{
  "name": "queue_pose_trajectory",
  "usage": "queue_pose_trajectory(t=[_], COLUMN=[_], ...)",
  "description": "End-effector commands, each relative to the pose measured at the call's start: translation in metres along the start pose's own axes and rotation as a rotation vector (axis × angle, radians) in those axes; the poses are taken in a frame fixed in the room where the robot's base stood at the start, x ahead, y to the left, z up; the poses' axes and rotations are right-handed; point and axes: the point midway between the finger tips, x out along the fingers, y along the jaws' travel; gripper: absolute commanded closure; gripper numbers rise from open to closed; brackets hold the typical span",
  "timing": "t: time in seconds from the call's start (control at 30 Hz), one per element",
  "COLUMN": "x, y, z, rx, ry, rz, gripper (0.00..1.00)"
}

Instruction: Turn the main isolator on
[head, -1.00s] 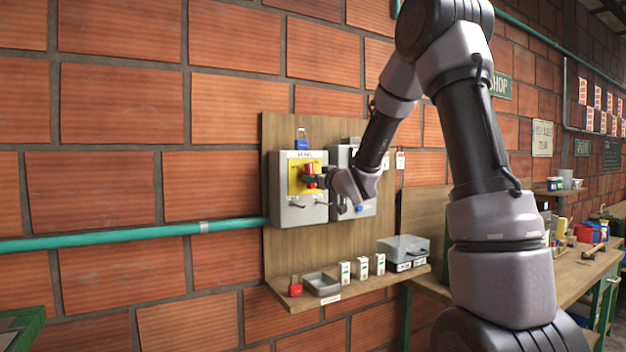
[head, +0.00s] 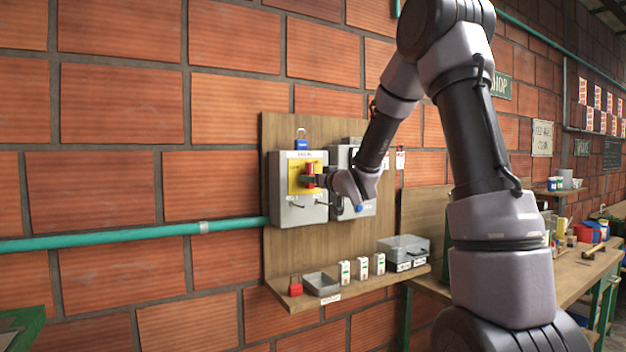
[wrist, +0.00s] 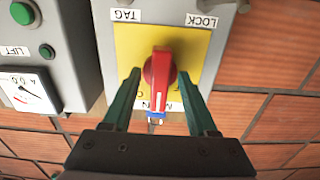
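The main isolator is a grey box (head: 287,208) on a wooden board, with a yellow plate (wrist: 132,44) and a red rotary handle (wrist: 160,70). In the head view the red handle (head: 309,170) stands about upright, partly covered by my gripper. In the wrist view, where the lettering is upside down, the handle lies along the picture's vertical. My gripper (wrist: 158,76) is open, its green fingers on either side of the handle with small gaps visible. The lettering near the handle's lower end is partly hidden, so I cannot read its position.
A second grey box (wrist: 40,55) with a green button and a dial adjoins it. A blue padlock (head: 301,144) hangs above. The shelf below holds a red padlock (head: 295,287), an empty tray (head: 321,284), small white boxes and a clear-lidded case (head: 404,250). A workbench stands right.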

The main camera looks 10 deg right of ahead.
Motion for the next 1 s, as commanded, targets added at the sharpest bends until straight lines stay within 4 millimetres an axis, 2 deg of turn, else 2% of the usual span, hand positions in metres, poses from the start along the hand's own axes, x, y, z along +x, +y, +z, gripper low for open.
queue_pose_trajectory(t=[0.27,0.37,0.8,1.0], x=[-0.001,-0.008,-0.089,-0.107], y=[0.0,0.0,0.001,0.0], z=[-0.001,-0.001,-0.001,-0.001], rx=[-0.002,-0.003,-0.002,-0.001], ry=[0.003,0.002,0.003,0.002], rz=[0.0,0.001,0.002,0.0], gripper=[0.43,0.43,0.43,0.43])
